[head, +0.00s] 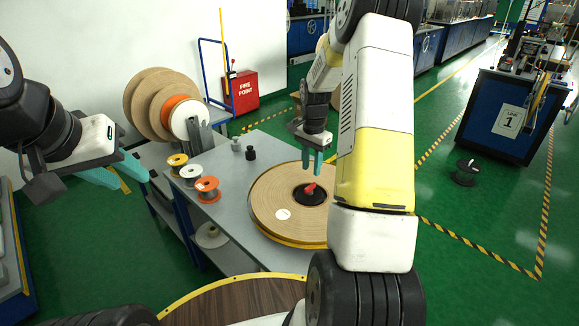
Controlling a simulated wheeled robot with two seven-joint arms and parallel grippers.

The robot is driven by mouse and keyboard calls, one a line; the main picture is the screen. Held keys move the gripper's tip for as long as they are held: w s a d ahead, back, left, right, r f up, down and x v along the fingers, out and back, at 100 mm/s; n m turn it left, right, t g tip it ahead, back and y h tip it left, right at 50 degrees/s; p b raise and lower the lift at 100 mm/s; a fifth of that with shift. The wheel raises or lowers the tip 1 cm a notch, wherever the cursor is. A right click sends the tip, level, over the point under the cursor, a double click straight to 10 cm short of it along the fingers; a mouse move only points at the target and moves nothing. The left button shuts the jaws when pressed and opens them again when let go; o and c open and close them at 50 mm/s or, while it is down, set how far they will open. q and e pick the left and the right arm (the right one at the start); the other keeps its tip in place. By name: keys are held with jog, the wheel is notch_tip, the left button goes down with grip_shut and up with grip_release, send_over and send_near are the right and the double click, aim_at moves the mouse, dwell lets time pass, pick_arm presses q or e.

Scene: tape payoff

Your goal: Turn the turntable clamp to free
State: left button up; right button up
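The turntable (268,232) stands on a grey table and carries a wide tan roll (275,200) with a white round label. At its centre is a black hub with the red clamp handle (309,189), tilted up to the right. My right gripper (312,168) points down just above the clamp, with its two teal fingers slightly apart and nothing visible between them. It appears not to touch the handle. My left gripper (130,178) is at the left, away from the turntable, with its teal fingers spread and empty. My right arm covers the right side of the turntable.
Small spools, yellow (177,161), white (191,173) and orange (207,187), stand on the table's left edge. Two small weights (249,153) stand at the back. Large tan reels (150,100) stand behind, left. A brown wooden surface (240,302) is in front.

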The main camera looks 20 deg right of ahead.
aim_at(310, 185)
notch_tip(310, 185, down, 7)
jog(key=shift+f, duration=0.2)
dwell(0.3)
grip_shut()
